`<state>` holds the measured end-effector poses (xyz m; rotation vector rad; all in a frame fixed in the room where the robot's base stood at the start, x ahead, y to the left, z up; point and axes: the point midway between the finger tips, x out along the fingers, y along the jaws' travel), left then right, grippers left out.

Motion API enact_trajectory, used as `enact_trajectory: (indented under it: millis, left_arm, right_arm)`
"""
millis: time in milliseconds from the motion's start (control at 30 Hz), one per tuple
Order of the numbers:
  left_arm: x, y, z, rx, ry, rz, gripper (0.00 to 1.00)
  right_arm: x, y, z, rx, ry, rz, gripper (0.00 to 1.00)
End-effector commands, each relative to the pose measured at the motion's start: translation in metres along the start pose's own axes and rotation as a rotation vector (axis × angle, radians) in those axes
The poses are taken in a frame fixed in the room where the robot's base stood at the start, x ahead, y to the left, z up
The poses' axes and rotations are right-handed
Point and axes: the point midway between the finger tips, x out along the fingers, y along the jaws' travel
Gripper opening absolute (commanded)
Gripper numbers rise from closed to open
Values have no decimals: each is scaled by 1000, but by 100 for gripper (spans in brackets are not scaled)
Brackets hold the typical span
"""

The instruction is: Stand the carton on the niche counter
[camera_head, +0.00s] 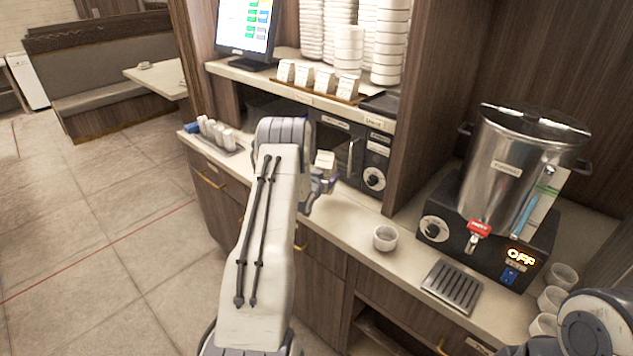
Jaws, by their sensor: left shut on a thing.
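A small white carton (324,160) shows just beyond my left gripper (322,181), in front of the dark microwave-like appliance. My left gripper is shut on it, though the wrist hides much of the fingers and the carton's lower part. I cannot tell whether the carton touches the counter (345,213) below. My right arm shows only in part at the lower right corner, and its gripper is out of view.
A white cup (385,238) stands on the counter to the right. Farther right are a steel urn (505,165), a drip grate (452,287) and stacked cups (550,299). Similar white blocks (305,76) and bowl stacks (390,40) stand on the shelf above. A partition (420,110) divides the counter area.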

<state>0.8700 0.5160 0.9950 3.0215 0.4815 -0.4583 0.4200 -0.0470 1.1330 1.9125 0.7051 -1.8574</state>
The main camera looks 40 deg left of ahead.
Motion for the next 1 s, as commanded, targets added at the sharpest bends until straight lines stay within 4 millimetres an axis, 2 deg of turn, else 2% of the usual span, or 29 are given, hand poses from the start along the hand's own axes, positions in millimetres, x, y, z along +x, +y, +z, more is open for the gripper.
enact_trajectory:
  millis: [33, 200, 567, 967, 1000]
  left_arm:
    - [1, -9, 0, 0, 5, -2, 0]
    - [4, -21, 8, 1, 7, 0, 0]
    - [16, -21, 45, 1, 5, 1, 0]
    - [18, -21, 51, 2, 7, 1, 0]
    - [18, -20, 53, 1, 1, 1, 76]
  right_arm:
    - [-5, 0, 0, 0, 0, 0, 76]
    - [-8, -1, 0, 1, 0, 0, 76]
    - [-23, -2, -1, 1, 0, 0, 76]
    - [-18, -1, -1, 1, 0, 0, 76]
    - [-18, -1, -1, 1, 0, 0, 76]
